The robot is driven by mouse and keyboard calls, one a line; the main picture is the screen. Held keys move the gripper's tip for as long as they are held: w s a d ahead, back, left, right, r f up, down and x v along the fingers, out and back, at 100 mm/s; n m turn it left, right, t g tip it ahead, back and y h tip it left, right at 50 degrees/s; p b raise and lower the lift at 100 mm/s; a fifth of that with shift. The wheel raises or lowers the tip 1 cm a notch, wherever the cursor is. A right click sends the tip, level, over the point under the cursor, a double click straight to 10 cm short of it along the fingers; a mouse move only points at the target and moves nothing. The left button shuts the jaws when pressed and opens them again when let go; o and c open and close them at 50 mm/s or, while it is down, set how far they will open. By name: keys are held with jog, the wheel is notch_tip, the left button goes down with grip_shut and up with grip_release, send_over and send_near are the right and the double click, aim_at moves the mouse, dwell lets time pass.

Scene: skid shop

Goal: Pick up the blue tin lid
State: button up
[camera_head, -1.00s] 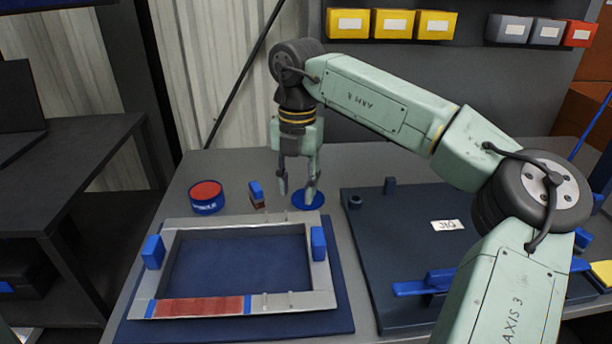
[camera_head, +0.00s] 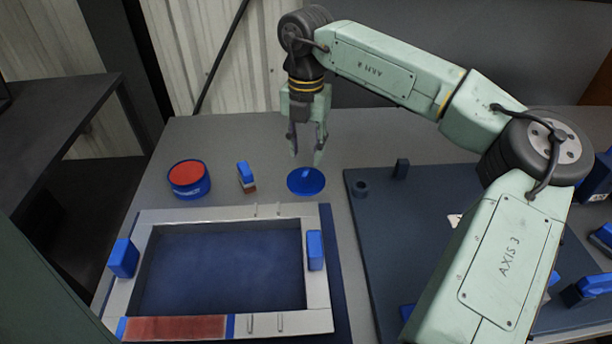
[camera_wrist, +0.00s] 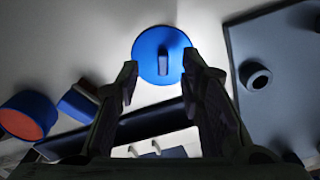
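The blue tin lid (camera_head: 298,184) is a flat round disc with a raised tab, lying on the grey bench. In the wrist view the lid (camera_wrist: 150,65) lies just beyond my fingertips, its tab (camera_wrist: 162,62) in line with the space between them. My gripper (camera_head: 305,152) is open and empty, pointing down above the lid. In the wrist view both fingers of my gripper (camera_wrist: 162,75) are spread apart. A blue tin with a red top (camera_head: 189,180) stands to the left of the lid.
A small blue and brown block (camera_head: 246,177) stands between tin and lid. A grey frame (camera_head: 140,270) with blue blocks lies in front on a blue mat. A dark board (camera_head: 375,215) with a ring and a post is at the right. Bare bench surrounds the lid.

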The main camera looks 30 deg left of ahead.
aim_at(307, 170)
jog(key=f, duration=0.1)
jog(key=f+p, duration=0.2)
jog(key=f, duration=0.1)
jog(key=shift+s+d, duration=0.2)
jog(key=shift+d, duration=0.1)
jog(key=shift+f, duration=0.65)
jog(key=shift+c, duration=0.6)
grip_shut()
